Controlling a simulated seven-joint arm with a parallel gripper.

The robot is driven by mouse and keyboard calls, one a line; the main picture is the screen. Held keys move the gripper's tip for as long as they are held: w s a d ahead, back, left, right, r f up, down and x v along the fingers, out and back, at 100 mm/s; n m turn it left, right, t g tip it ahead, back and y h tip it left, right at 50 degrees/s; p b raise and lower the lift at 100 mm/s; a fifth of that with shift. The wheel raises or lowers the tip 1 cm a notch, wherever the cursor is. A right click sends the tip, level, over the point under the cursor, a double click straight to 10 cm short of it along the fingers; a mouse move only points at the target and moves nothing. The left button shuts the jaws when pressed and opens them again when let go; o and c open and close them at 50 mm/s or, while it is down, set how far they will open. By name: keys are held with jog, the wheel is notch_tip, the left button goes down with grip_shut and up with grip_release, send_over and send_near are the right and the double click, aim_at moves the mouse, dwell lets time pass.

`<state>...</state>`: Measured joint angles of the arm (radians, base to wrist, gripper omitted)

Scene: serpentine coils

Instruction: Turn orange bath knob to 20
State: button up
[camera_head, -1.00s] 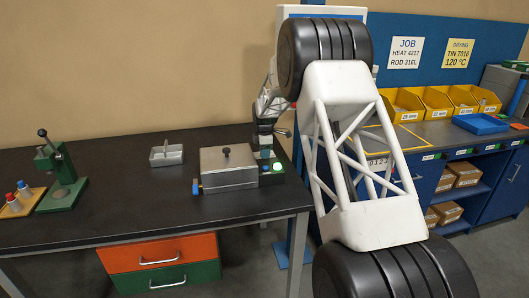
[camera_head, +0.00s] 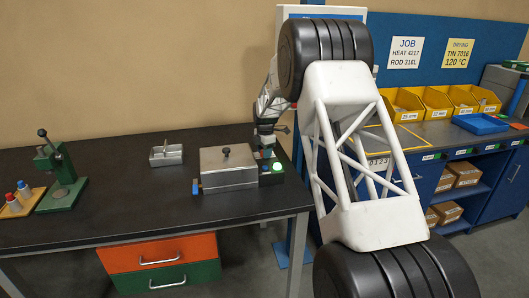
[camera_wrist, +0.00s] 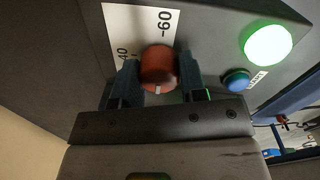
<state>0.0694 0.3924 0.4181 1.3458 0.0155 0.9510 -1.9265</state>
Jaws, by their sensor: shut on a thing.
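The orange knob (camera_wrist: 158,66) is in the middle of the wrist view, on the dark control face of the bath unit. A white mark on it points toward the bottom of that picture. My gripper (camera_wrist: 159,80) is shut on the knob, one finger on each side. A white scale plate (camera_wrist: 136,22) behind it shows "60" and "40"; the rest of the scale is hidden. In the head view my gripper (camera_head: 266,150) is over the control end of the grey bath (camera_head: 228,168); the knob is hidden there.
A lit green lamp (camera_wrist: 268,45) and a blue button (camera_wrist: 236,80) sit right of the knob in the wrist view. A small grey tray (camera_head: 166,155) and a green press (camera_head: 62,175) stand left on the dark bench (camera_head: 120,215).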

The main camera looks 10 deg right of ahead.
jog(key=o, duration=0.9)
jog(key=shift+r, duration=0.1)
jog(key=shift+r, duration=0.8)
notch_tip(320, 180, up, 2)
jog(key=shift+s, duration=0.1)
jog(key=shift+s+a+r, duration=0.15)
jog(key=shift+s+r, duration=0.05)
jog(key=shift+s, duration=2.45)
jog(key=shift+s+a+r, duration=0.2)
jog(key=shift+s+r, duration=0.05)
jog(key=shift+s, duration=2.35)
jog(key=shift+s+a+r, duration=0.15)
jog(key=shift+s+r, duration=0.05)
jog(key=shift+s, duration=2.45)
jog(key=shift+r, duration=0.1)
